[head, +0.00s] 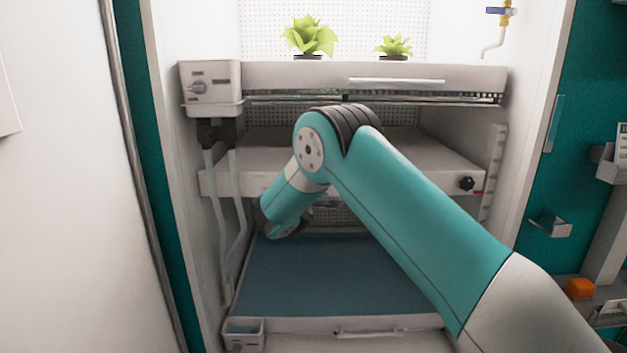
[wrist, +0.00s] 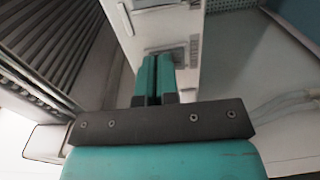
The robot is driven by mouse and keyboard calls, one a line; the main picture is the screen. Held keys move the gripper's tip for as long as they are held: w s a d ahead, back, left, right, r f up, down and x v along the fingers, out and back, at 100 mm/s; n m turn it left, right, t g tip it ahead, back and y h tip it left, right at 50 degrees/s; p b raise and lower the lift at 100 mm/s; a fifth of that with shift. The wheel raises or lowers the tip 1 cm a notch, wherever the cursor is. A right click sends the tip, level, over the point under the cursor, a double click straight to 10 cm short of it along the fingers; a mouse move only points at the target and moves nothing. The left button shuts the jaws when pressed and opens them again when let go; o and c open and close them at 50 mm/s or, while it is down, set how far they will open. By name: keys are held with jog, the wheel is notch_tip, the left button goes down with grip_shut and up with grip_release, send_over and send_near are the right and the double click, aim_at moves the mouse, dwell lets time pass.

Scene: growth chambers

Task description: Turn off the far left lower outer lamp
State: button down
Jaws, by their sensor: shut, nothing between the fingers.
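My gripper (wrist: 154,64) is shut, with its two teal fingers together and nothing between them. In the wrist view the fingertips point at a white panel (wrist: 182,22) that carries a small grey switch-like part (wrist: 172,54) right by the tips. I cannot tell whether they touch.
A black knob (head: 466,184) sits on the shelf unit's right front. Above is a white tray (head: 290,75) with two green plants (head: 310,36). A control box (head: 210,83) with hoses hangs at the left. A blue-lined tray (head: 330,280) lies below my arm. White walls close both sides.

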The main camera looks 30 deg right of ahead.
jog(key=b+v, duration=0.2)
jog(key=v, duration=1.2)
jog(key=shift+r+b, duration=0.25)
jog(key=shift+b, duration=0.05)
jog(key=s+a+r+m+g+y, duration=0.15)
jog(key=s+a+g+y, duration=0.3)
jog(key=s, duration=0.75)
jog(key=s+a+m+g+y, duration=0.3)
jog(key=s+a+g+y, duration=0.15)
jog(key=s, duration=0.65)
jog(key=s+a+r+m+g+y, duration=0.1)
jog(key=s+a+m+g+y, duration=0.15)
jog(key=s+g, duration=0.65)
jog(key=s+r+t+p, duration=0.1)
jog(key=s+r+p, duration=0.1)
jog(key=r+p, duration=0.7)
jog(key=s+a+r+n+t+p, duration=0.1)
jog(key=s+r+p, duration=0.2)
jog(key=r+p, duration=0.5)
jog(key=shift+s+r+y+p, duration=0.25)
jog(key=shift+r+y+p, duration=0.1)
jog(key=shift+r, duration=0.05)
